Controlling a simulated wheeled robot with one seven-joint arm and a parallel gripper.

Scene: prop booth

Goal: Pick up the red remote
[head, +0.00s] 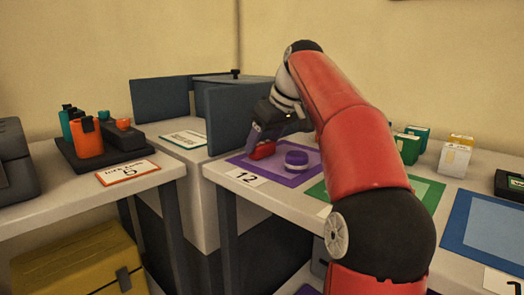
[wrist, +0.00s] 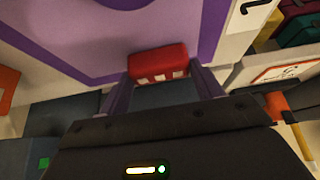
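The red remote (wrist: 158,60) is a small red block with pale squares along one side. In the wrist view it sits between the tips of my gripper's two purple fingers (wrist: 160,76), which lie close to its two ends. I cannot tell whether both fingers touch it. In the head view the remote (head: 264,151) is at the left part of the purple mat, and my gripper (head: 256,142) is down over it, partly covering it. Whether it rests on the mat or is slightly raised is unclear.
Dark panels (head: 225,118) stand behind left. A green mat (head: 428,192) and small boxes (head: 455,158) are to the right.

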